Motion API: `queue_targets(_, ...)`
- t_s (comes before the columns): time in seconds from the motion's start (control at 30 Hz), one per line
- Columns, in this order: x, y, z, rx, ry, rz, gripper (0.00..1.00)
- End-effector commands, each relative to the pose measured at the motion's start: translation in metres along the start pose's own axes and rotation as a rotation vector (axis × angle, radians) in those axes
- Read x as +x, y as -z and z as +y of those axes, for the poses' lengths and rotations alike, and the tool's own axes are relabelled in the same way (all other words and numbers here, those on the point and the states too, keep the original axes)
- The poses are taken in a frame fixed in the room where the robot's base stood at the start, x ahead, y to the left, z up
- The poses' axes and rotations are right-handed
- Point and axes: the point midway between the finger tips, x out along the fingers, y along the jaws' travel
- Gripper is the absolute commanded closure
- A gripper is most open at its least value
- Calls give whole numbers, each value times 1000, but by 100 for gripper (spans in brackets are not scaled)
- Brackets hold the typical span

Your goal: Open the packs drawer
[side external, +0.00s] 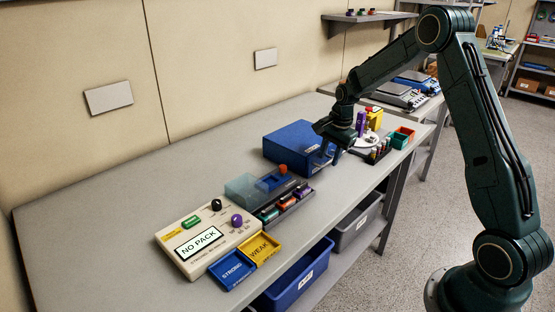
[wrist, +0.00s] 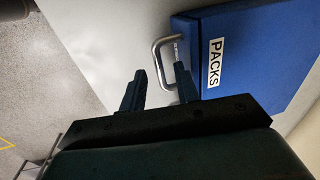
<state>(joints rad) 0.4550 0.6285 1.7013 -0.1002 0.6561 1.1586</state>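The packs drawer is in a blue box (side external: 290,140) on the bench. The drawer appears shut against the box. My gripper (side external: 335,152) is at the box's right front side, by the handle. In the wrist view my gripper (wrist: 159,68) is open, with the handle seen between its two fingers. The right finger hides part of the handle's inner side. I cannot tell whether either finger touches it.
A pump unit (side external: 205,238) reading NO PACK, a blue STRONG tray (side external: 232,271) and a yellow WEAK tray (side external: 262,249) stand at the front left. A rack of coloured packs (side external: 288,205) sits nearer the box. Small bottles and a green-red bin (side external: 402,137) stand right of my gripper.

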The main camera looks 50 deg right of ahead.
Motion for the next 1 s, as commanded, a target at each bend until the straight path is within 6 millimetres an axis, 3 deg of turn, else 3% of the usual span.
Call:
queue_targets(0.4,6,0,0,0,0,0,68)
queue_targets(0.57,6,0,0,0,0,0,100)
queue_targets(1.0,4,0,10,1,-1,0,100)
